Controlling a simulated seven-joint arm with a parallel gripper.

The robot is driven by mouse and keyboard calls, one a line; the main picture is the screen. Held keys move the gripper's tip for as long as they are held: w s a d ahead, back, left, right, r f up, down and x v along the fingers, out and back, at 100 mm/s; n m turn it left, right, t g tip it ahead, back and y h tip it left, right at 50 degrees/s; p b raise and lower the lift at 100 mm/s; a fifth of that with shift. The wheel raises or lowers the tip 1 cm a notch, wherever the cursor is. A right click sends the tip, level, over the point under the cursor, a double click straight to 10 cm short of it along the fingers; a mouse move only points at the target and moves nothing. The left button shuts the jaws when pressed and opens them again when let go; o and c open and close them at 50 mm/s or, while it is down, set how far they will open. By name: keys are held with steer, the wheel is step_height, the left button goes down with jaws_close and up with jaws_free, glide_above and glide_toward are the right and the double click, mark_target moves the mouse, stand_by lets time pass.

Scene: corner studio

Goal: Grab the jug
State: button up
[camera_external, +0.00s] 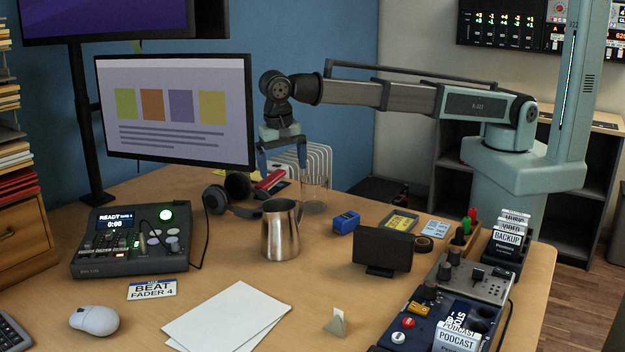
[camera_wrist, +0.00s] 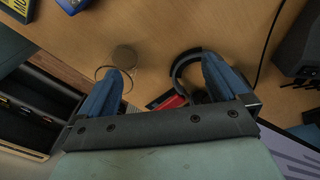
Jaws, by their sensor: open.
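The jug (camera_external: 281,231) is a shiny metal pitcher with a handle on its right side. It stands upright on the desk near the middle of the external view. My gripper (camera_external: 283,172) hangs above the back of the desk, behind and higher than the jug, apart from it. Its two blue fingers are spread, with nothing held between them; they also show in the wrist view (camera_wrist: 160,82). I cannot make out the jug in the wrist view. A round, see-through shape beside the left finger there looks like the clear glass.
The clear glass (camera_external: 314,191) stands behind the jug to the right. Headphones (camera_external: 216,200) lie to its left, also in the wrist view (camera_wrist: 177,72). A blue box (camera_external: 346,222) and a dark small screen (camera_external: 384,250) are to the right. Desk in front is partly clear, with papers (camera_external: 228,318).

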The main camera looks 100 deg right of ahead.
mark_target(279, 215)
steer(key=w+a+r+m+t+y, duration=0.1)
steer(key=a+r, duration=0.1)
steer(key=a, duration=0.4)
steer(key=w+a+r+m, duration=0.2)
steer(key=a+r, duration=0.1)
steer(key=a, duration=0.3)
step_height(279, 215, down, 14)
steer(key=shift+s, duration=0.1)
steer(key=c, duration=1.1)
steer(key=shift+c, duration=0.2)
steer(key=shift+r, duration=0.2)
